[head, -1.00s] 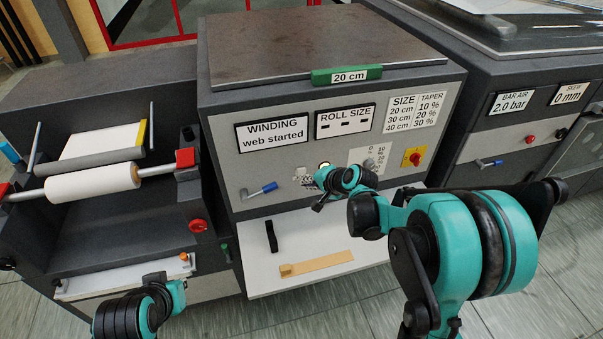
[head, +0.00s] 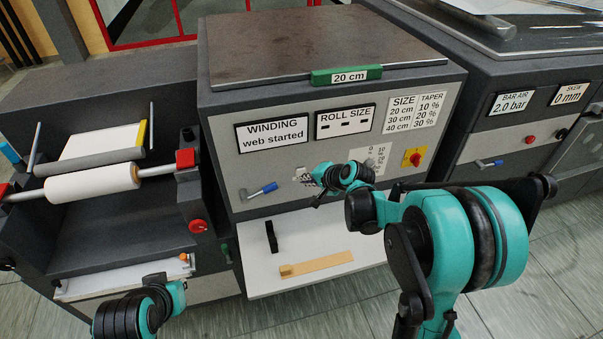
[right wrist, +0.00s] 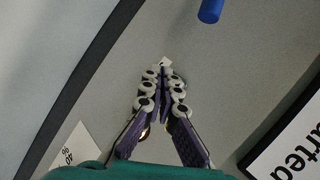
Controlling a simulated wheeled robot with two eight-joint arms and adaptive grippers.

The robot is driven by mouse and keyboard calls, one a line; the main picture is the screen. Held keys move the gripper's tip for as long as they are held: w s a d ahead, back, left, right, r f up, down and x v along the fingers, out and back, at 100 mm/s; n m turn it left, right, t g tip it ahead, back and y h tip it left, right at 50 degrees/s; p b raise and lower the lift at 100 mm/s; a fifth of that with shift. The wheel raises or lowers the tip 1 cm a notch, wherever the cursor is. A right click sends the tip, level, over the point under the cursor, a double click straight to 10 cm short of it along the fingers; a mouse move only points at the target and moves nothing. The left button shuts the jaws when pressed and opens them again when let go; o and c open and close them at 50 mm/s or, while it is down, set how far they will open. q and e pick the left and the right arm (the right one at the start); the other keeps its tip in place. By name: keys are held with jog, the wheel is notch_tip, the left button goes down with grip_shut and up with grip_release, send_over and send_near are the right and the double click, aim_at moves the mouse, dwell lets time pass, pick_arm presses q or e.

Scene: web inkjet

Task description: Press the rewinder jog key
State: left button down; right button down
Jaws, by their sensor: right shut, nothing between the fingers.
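The winder's control panel (head: 290,207) carries a small white label (head: 303,174) beside my right gripper (head: 316,197). My right gripper is shut and empty, close in front of the panel. In the right wrist view its fingertips (right wrist: 164,70) meet over a small white patch, and a round pale part shows partly behind them. I cannot tell whether the tips touch it. The jog key cannot be clearly made out; my gripper and wrist cover that part of the panel. My left arm shows at the bottom left, but its fingers cannot be made out.
A blue-handled lever (head: 263,190) sits left of my right gripper. A red-and-yellow switch (head: 413,158) is to the right. The "web started" display (head: 272,135) is above. A white shelf (head: 325,235) below holds a wooden piece (head: 316,264) and a black piece (head: 271,236).

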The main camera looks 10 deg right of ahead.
jog(key=shift+w, duration=0.15)
dwell(0.6)
jog(key=shift+w, duration=0.3)
jog(key=shift+w, duration=0.4)
dwell(0.6)
jog(key=shift+s, duration=0.85)
jog(key=shift+s+d, duration=0.1)
jog(key=shift+s, duration=2.4)
